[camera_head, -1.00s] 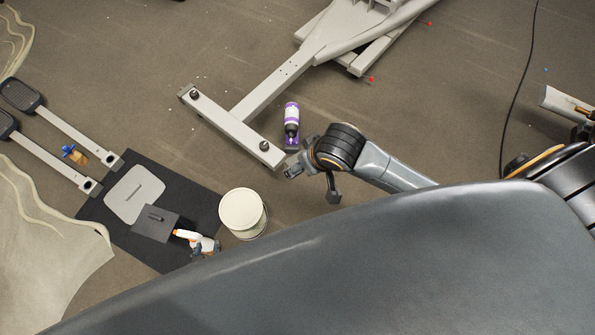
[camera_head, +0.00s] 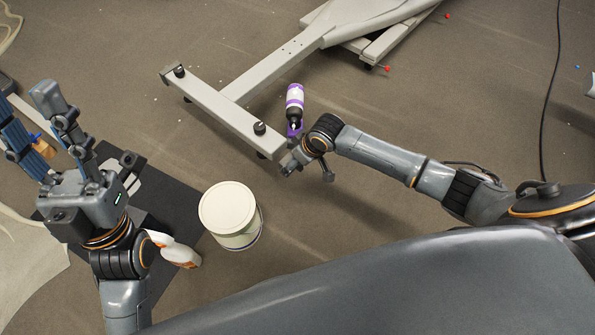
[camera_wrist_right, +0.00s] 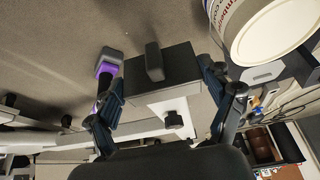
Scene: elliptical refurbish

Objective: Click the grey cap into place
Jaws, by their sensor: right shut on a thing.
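The dark grey cap (camera_wrist_right: 180,66), a block with an upright tab, sits between the fingers of my right gripper (camera_wrist_right: 162,78) in the right wrist view. The pale foot bar (camera_wrist_right: 165,110) with a black knob lies right beside it; I cannot tell whether the cap is seated. In the head view my right gripper (camera_head: 288,163) is at the near end of this foot bar (camera_head: 220,108), and the cap cannot be made out there. My left gripper (camera_head: 28,112) is at the left, fingers apart and empty, above the dark mat.
A lidded white bucket (camera_head: 230,214) and a white-orange spray bottle (camera_head: 178,252) stand in front, by the dark mat (camera_head: 165,205). A black cable (camera_head: 550,100) lies far right.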

